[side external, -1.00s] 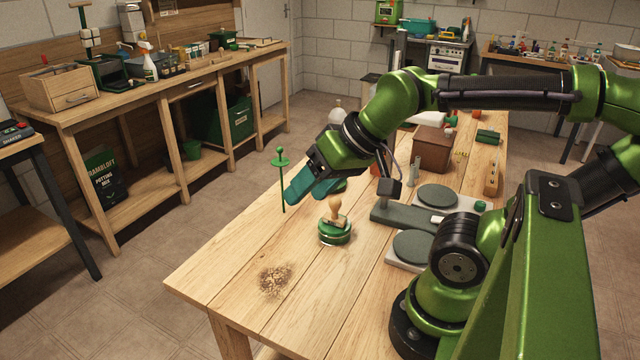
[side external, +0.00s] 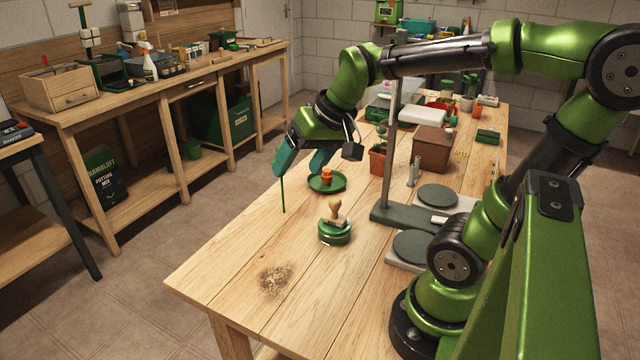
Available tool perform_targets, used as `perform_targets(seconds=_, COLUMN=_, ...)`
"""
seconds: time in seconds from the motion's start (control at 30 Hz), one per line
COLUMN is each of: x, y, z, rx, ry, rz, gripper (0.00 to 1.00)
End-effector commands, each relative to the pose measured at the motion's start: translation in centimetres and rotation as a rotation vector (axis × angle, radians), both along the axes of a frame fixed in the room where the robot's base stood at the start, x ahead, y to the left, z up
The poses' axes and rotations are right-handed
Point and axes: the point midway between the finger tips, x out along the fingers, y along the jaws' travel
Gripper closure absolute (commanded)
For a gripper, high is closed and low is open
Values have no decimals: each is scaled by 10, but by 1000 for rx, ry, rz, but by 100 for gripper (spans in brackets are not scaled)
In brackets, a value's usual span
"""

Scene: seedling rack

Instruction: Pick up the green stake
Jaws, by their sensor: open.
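The green stake (side external: 283,196) stands upright at the left side of the wooden table (side external: 240,250). Only its lower shaft shows; its upper part is hidden behind my gripper's left finger. My gripper (side external: 299,169) points down with its teal fingers spread apart. The left finger overlaps the stake's upper part in the picture; I cannot tell whether it touches. The right finger hangs near the green saucer.
A green saucer (side external: 342,184) holding a small orange item (side external: 326,176) lies right of the stake. A wooden-handled stamp (side external: 336,211) stands on a green tin (side external: 334,233). A stand's pole (side external: 390,150) rises farther right. The table's front left is clear except for spilled soil (side external: 275,280).

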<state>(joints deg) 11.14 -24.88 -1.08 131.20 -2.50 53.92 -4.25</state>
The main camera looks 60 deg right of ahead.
Motion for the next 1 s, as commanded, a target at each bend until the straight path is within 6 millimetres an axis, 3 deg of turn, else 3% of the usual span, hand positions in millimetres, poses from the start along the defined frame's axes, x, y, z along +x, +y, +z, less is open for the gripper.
perform_targets(seconds=0.03, x=18, y=-24, z=1, rx=-19, ry=31, rz=-19, gripper=25)
perform_targets(seconds=0.2, x=63, y=-97, z=5, rx=-109, ry=105, rz=12, gripper=25)
perform_targets(seconds=0.33, x=85, y=-138, z=10, rx=-180, ry=135, rz=81, gripper=25)
perform_targets(seconds=0.47, x=93, y=-146, z=26, rx=-246, ry=127, rz=173, gripper=25)
perform_targets(seconds=0.57, x=94, y=-145, z=19, rx=-252, ry=134, rz=202, gripper=25)
perform_targets(seconds=1.0, x=127, y=-151, z=-64, rx=-251, ry=136, rz=203, gripper=25)
